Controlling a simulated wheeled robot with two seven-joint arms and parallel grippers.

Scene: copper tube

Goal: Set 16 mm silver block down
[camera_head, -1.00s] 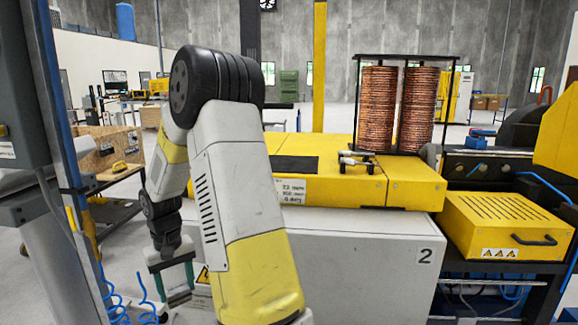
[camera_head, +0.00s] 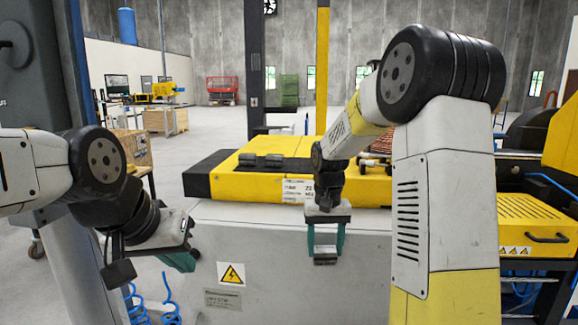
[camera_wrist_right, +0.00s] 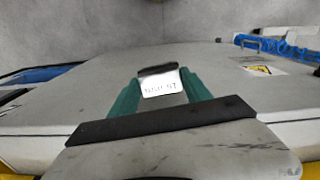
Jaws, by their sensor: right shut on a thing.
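The silver block (camera_wrist_right: 162,83) shows in the right wrist view, with dark lettering on its pale face. It sits between the two green fingers of my right gripper (camera_wrist_right: 160,96), which is shut on it. In the head view the right gripper (camera_head: 325,250) hangs fingers down in front of the large light grey cabinet; the block is too small there to make out clearly. My left gripper (camera_head: 150,266) is at the lower left, tilted. One green finger shows, but its opening is unclear.
The cabinet (camera_head: 255,225) has a yellow top (camera_head: 250,173) with dark pads (camera_head: 262,160). A yellow vented box (camera_head: 535,212) stands at right, partly behind my right arm. Blue coiled hoses (camera_head: 170,295) hang at lower left. A wooden crate (camera_head: 133,148) stands behind the left arm.

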